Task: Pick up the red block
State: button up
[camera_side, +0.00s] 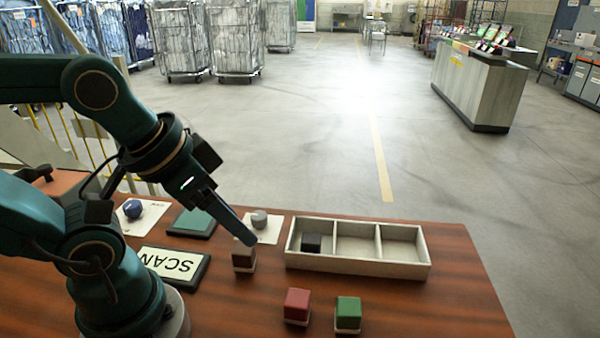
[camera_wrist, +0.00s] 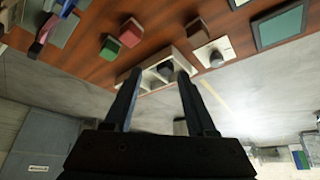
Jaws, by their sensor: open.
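The red block (camera_side: 297,305) sits near the table's front edge, left of a green block (camera_side: 348,313). In the wrist view the red block (camera_wrist: 131,36) shows beyond the fingertips, beside the green block (camera_wrist: 110,46). My gripper (camera_side: 240,234) is up and to the left of the red block in the side view, its tip overlapping the top of a brown block (camera_side: 244,262). In the wrist view my gripper (camera_wrist: 159,74) is open, with nothing held between its fingers. The brown block (camera_wrist: 196,28) lies outside the fingers there.
A pale three-compartment tray (camera_side: 358,267) stands behind the red and green blocks, with a black block (camera_side: 311,243) in its left compartment.

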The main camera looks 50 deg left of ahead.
jog(key=o, duration=0.4)
